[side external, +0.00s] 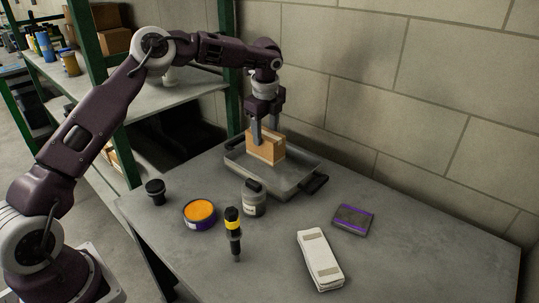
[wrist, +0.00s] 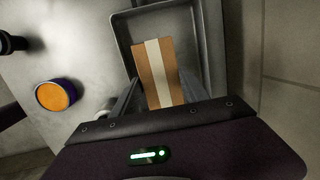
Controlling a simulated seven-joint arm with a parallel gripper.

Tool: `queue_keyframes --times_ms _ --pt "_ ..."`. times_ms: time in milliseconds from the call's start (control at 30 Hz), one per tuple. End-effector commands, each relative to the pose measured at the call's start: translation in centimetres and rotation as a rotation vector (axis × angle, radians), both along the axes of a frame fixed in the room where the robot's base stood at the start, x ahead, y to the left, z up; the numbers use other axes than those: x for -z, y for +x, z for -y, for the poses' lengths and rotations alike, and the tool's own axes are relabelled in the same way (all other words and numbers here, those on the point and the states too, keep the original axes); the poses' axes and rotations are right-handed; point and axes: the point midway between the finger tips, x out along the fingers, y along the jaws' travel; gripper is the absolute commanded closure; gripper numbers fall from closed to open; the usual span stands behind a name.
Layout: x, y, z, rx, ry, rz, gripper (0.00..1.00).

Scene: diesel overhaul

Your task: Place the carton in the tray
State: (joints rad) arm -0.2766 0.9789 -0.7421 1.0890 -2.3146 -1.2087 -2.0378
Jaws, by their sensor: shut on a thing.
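The carton (side external: 268,146) is a small brown box with a pale tape strip along its top. My gripper (side external: 264,140) is shut on the carton, with its fingers pointing down on the carton's sides. The grey metal tray (side external: 290,186) with dark handles lies near the back of the table, and the carton is over its inside. In the wrist view the carton (wrist: 158,70) shows within the rim of the tray (wrist: 122,38). I cannot tell whether the carton's bottom touches the tray floor.
An orange-topped tin (side external: 200,212), a black cap (side external: 155,190), a yellow-black tool (side external: 233,230), a white pack (side external: 320,258) and a purple-edged box (side external: 352,219) lie on the table. A block wall is behind.

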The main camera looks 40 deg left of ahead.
Motion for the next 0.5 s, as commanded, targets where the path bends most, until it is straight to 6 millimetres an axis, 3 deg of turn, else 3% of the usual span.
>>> queue_keyframes --times_ms 333,500 --pt "5.7 0.0 0.0 0.003 0.0 -0.001 1.0" --pt "6.3 0.1 0.1 0.004 0.0 0.004 1.0"
